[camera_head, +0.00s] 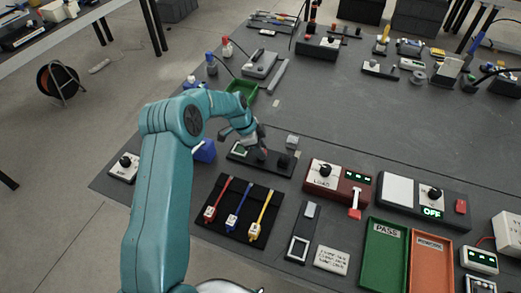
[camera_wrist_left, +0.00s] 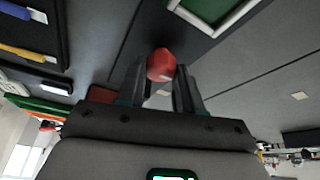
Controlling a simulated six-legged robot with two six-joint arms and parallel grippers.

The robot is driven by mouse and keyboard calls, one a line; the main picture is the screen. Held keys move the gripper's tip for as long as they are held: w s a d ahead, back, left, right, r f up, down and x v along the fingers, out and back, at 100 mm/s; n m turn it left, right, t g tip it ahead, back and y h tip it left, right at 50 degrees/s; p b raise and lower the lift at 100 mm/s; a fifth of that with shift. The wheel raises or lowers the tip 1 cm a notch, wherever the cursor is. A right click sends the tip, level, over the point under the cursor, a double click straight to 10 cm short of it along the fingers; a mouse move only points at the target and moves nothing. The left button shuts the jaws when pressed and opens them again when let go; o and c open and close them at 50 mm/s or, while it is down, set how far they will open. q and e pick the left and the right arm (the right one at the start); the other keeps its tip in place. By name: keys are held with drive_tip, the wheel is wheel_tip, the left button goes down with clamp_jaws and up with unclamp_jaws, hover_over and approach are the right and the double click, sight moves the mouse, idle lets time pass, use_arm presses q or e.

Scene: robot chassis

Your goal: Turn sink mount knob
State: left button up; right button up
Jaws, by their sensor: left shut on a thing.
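A dark panel (camera_head: 233,158) lies on the table in the head view. A green, light-framed square (camera_head: 240,149) is at its left end and black raised parts (camera_head: 283,160) are toward its right. My left gripper (camera_head: 262,149) reaches down over the panel's middle. In the left wrist view, my left gripper (camera_wrist_left: 160,88) is shut on a red rounded knob (camera_wrist_left: 161,65), which sits between the fingertips. The green framed square (camera_wrist_left: 208,12) shows just beyond it. In the head view the knob is mostly hidden by the gripper. My right gripper is not in view.
A black mat (camera_head: 205,225) with red, blue and yellow tools lies in front. A red LOAD box (camera_head: 322,190) and a dark box with a knob and OFF display (camera_head: 460,220) stand to the right. A green PASS tray (camera_head: 382,262) is nearer. The table's middle right is clear.

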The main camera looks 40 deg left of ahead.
use_arm(q)
drive_tip(key=n+t+b, duration=0.1)
drive_tip(key=n+b, duration=0.2)
drive_tip(key=shift+f+y, duration=0.2)
drive_tip(key=shift+y, duration=0.2)
drive_tip(key=n+y+b, duration=0.1)
drive_tip(key=n+b, duration=0.1)
drive_tip(key=n+y+b, duration=0.1)
drive_tip(key=n+b, duration=0.1)
drive_tip(key=n, duration=0.1)
drive_tip(key=shift+s+d+n+t, duration=0.1)
drive_tip(key=shift+d+n+t, duration=0.05)
drive_tip(key=shift+n+t, duration=0.2)
drive_tip(key=n+y+b, duration=0.2)
drive_tip(key=n+b, duration=0.3)
drive_tip(key=b, duration=0.2)
drive_tip(key=shift+d+n, duration=0.15)
drive_tip(key=shift+n, duration=0.1)
drive_tip(key=shift+r+n+y+b, duration=0.2)
drive_tip(key=shift+n+y+b, duration=0.2)
drive_tip(key=shift+n+b, duration=0.65)
drive_tip(key=o, duration=1)
drive_tip(key=shift+o, duration=0.2)
